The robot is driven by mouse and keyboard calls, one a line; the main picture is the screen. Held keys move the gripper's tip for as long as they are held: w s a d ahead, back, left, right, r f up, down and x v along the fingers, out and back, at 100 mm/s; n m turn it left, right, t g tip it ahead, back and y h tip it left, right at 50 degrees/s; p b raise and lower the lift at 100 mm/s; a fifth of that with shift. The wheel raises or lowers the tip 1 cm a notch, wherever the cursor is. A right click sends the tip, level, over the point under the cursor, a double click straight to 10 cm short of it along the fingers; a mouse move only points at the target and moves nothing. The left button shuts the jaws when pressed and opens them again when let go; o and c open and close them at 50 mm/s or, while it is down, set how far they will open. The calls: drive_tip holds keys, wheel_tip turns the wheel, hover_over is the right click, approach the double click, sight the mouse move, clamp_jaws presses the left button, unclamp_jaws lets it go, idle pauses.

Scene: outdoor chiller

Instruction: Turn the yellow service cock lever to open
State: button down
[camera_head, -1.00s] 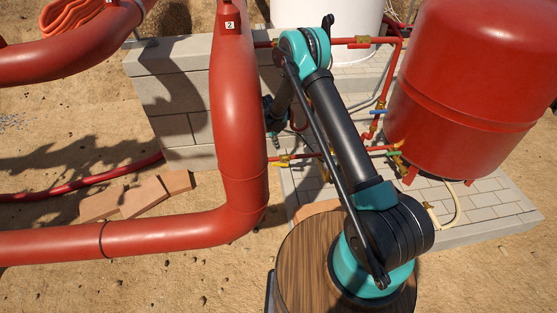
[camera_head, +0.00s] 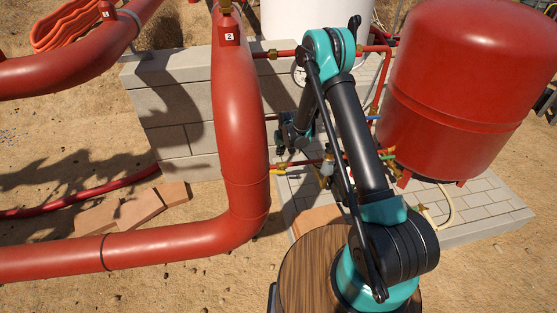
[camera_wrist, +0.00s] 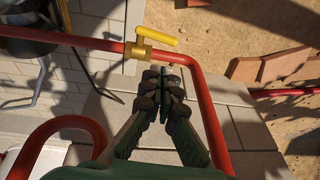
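The yellow lever (camera_wrist: 157,36) sits on a brass valve (camera_wrist: 138,50) on a red pipe (camera_wrist: 100,43) in the wrist view. It lies roughly along the pipe, tilted slightly to it. My gripper (camera_wrist: 165,75) is just below the lever in that picture. Its dark fingers are close together with no clear gap and nothing visibly held; they look apart from the lever. In the head view, my gripper (camera_head: 281,150) is small and dark, beside the thick red pipe. A small yellow piece (camera_head: 277,171) shows below it; I cannot tell whether it is the same lever.
A thick red vertical pipe (camera_head: 238,120) stands left of my arm. A red tank (camera_head: 450,80) stands at right on paving. Behind are a block wall (camera_head: 170,110) and white tank (camera_head: 310,25). The red pipe bends close beside my fingers. Sand at left is open around some bricks (camera_head: 150,205).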

sight(275, 172)
drive_tip(key=shift+s+x, duration=0.25)
drive_tip(key=shift+x, duration=1.85)
drive_tip(key=shift+s+x, duration=0.2)
drive_tip(key=shift+x, duration=1.95)
drive_tip(key=shift+s+x, duration=0.25)
drive_tip(key=shift+x, duration=1.85)
drive_tip(key=shift+w+a+f, duration=0.1)
drive_tip(key=shift+a+f, duration=0.1)
